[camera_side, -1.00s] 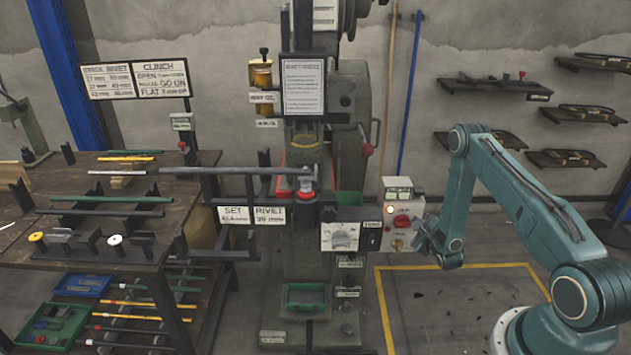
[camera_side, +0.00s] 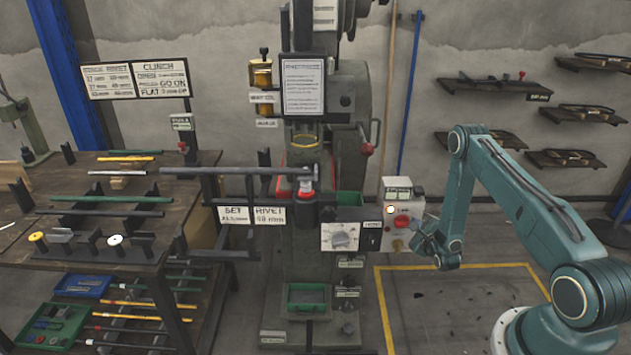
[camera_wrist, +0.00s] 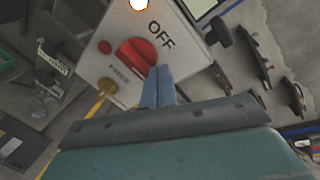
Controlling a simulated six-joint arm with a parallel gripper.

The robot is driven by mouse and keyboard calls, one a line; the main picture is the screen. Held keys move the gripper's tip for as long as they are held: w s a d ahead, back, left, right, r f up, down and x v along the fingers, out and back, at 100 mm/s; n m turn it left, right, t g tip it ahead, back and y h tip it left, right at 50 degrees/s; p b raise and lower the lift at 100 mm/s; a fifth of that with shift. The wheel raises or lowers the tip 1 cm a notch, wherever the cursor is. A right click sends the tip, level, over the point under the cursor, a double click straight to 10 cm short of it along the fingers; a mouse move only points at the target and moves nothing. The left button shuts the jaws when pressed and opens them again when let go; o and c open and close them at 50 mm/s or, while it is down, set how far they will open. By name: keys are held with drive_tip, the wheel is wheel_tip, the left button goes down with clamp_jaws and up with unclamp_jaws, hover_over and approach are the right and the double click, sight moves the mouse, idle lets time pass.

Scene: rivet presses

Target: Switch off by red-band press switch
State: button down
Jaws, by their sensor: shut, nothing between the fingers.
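The red switch knob (camera_side: 401,221) is on the front of a pale control box (camera_side: 388,240) at the right side of the press (camera_side: 350,115). In the wrist view the red knob (camera_wrist: 133,58) sits below the word OFF, with a glowing lamp (camera_wrist: 140,5) above it. The lamp (camera_side: 390,209) also glows in the side view. Red shows on the press near its work point (camera_side: 283,185). My gripper (camera_side: 418,238) is shut and empty, just right of the box. In the wrist view its fingertips (camera_wrist: 160,72) are at the knob's lower right edge; I cannot tell whether they touch.
A workbench (camera_side: 90,235) with rods is at the left. Shelves (camera_side: 495,88) hang on the right wall. Floor right of the press is mostly clear.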

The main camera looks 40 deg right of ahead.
drive_tip(key=shift+w+a+f, duration=0.15)
drive_tip(key=shift+a, duration=0.05)
idle(0.6)
drive_tip(key=shift+w+a+r, duration=0.35)
drive_tip(key=shift+a+r, duration=0.05)
drive_tip(key=shift+a, duration=0.05)
idle(0.3)
drive_tip(key=shift+w+a+r, duration=0.15)
drive_tip(key=shift+w+a, duration=0.25)
drive_tip(key=shift+a, duration=0.05)
idle(0.6)
drive_tip(key=shift+r, duration=0.25)
idle(0.5)
drive_tip(key=shift+s+r, duration=0.1)
drive_tip(key=shift+s, duration=0.05)
drive_tip(key=v, duration=0.5)
drive_tip(key=shift+s+a+f, duration=0.1)
drive_tip(key=shift+a+f, duration=0.25)
drive_tip(key=shift+a, duration=0.1)
idle(0.4)
